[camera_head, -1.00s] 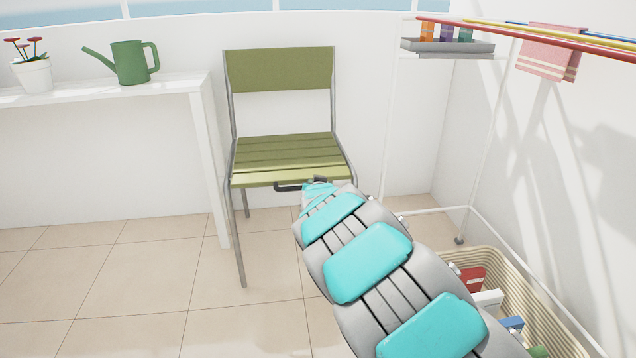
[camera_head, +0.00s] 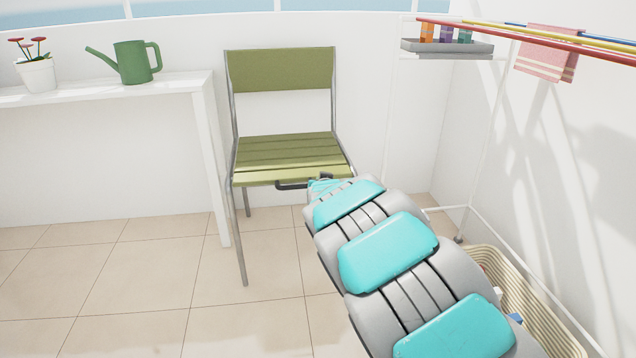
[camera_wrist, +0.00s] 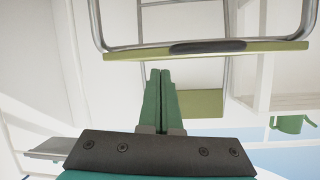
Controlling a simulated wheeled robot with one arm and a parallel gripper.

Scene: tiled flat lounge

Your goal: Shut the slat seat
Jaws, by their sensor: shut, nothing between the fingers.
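The olive-green slat seat (camera_head: 288,157) is part of a grey-framed chair with an upright olive backrest (camera_head: 281,71). The seat lies flat, folded down. A dark bar handle (camera_head: 291,185) runs along its front edge. In the wrist view, which is turned over, the seat's front edge (camera_wrist: 270,46) crosses the top with the handle (camera_wrist: 208,46) on it. My gripper (camera_wrist: 160,73) shows there as two green fingers, shut and empty, with the tips close to that edge in the picture. Their depth to it is unclear. In the head view my arm mostly hides the gripper, near the seat's front right corner.
A white table (camera_head: 170,82) with a green watering can (camera_head: 135,63) and a potted plant (camera_head: 37,75) stands left of the chair. A white drying rack (camera_head: 480,185) and a woven basket (camera_head: 545,310) are on the right. Tiled floor is clear at front left.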

